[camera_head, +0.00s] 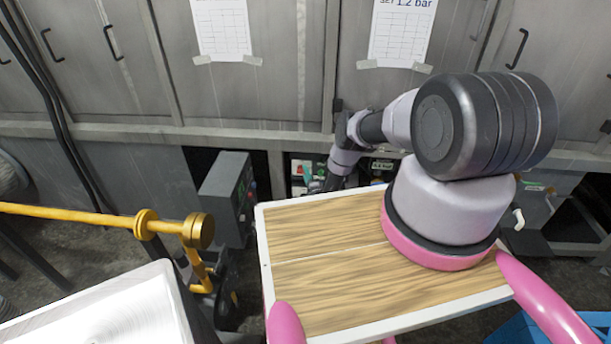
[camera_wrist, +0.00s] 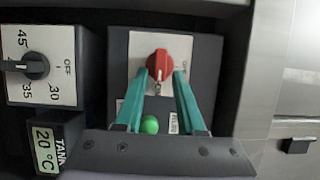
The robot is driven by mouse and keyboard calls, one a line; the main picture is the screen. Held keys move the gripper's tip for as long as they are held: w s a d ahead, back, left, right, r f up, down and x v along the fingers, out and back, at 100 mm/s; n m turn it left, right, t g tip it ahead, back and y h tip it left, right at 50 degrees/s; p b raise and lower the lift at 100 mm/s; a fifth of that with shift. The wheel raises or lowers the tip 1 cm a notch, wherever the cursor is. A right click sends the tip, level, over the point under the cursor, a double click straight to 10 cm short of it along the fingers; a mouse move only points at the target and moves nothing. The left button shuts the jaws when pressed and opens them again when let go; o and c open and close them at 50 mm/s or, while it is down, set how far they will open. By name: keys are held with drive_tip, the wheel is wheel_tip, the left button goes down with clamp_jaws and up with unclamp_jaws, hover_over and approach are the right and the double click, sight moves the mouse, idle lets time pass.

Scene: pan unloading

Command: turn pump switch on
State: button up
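The red pump switch knob (camera_wrist: 160,64) is in the middle of the wrist view, on a white plate on a dark box. Its pale pointer line points down. My gripper's two teal fingers (camera_wrist: 161,76) stand apart, with the tips at the left and right of the knob's lower edge. I cannot tell whether they touch it. A green lamp (camera_wrist: 149,125) and a partly hidden label (camera_wrist: 173,122) show between the fingers. In the head view my gripper (camera_head: 308,176) is small and mostly hidden behind my arm, by the panel under the bench.
Left of the switch, a black dial (camera_wrist: 36,66) marked OFF, 30, 35 and 45 sits above a tank display (camera_wrist: 46,150) reading 20 °C. In the head view, a grey box (camera_head: 224,190) and a yellow pipe (camera_head: 90,215) stand left of my arm.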

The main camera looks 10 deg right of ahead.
idle(0.3)
drive_tip(key=s, duration=1)
drive_tip(key=shift+s+d, duration=0.3)
drive_tip(key=shift+d, duration=0.1)
